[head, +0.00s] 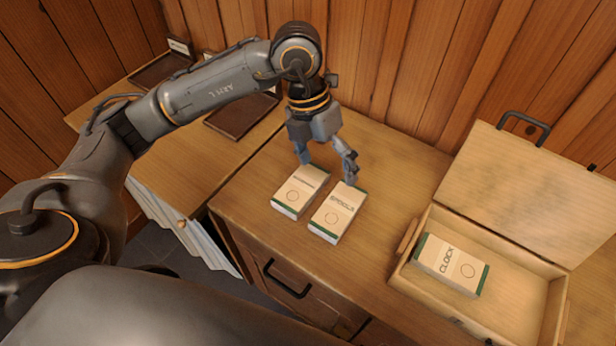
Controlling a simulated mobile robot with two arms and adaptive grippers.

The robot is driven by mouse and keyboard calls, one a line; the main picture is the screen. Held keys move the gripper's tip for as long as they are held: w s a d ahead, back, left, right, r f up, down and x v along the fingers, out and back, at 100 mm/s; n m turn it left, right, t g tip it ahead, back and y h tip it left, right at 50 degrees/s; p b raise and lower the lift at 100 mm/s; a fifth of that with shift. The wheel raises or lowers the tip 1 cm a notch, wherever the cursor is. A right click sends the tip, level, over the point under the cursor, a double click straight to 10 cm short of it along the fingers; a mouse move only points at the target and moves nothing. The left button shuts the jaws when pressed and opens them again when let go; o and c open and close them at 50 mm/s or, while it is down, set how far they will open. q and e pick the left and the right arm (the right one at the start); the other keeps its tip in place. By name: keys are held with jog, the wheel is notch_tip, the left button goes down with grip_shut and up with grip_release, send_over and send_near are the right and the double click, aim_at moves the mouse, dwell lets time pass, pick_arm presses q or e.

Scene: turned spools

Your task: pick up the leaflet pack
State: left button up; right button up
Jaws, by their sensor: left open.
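Two cream packs with green ends lie side by side on the wooden cabinet top. The left pack (297,192) carries small dark print that I cannot read. The right pack (336,213) has larger print that looks like "SPOOLS". A third pack (451,264), marked "CLOCK", lies inside the open wooden case. I cannot tell by its print which one is the leaflet pack. My left gripper (328,169) is open and points down over the far ends of the two packs, with its fingers apart and nothing held. My right gripper is not in view.
The open wooden case (408,275) stands at the right, its lid tilted back against the plank wall. Dark trays (240,118) lie on the lower wooden surface at the left. The cabinet top is clear between the packs and the case.

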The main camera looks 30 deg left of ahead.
pick_arm(q)
jog(key=w+a+n+y, duration=0.1)
jog(key=w+a+y, duration=0.15)
jog(key=a, duration=0.45)
send_over(301, 185)
jog(key=shift+y, duration=0.35)
notch_tip(301, 185, down, 7)
jog(key=shift+s+p, duration=0.1)
jog(key=shift+p, duration=0.35)
notch_tip(301, 185, down, 5)
jog(key=shift+r+p, duration=0.15)
jog(key=shift+p, duration=0.65)
jog(key=shift+f, duration=0.45)
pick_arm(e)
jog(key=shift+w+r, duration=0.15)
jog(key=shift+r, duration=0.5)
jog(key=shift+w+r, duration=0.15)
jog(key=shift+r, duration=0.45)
pick_arm(q)
jog(key=shift+d, duration=0.1)
jog(key=shift+c, duration=0.3)
jog(key=c, duration=1.3)
jog(key=shift+r, duration=0.2)
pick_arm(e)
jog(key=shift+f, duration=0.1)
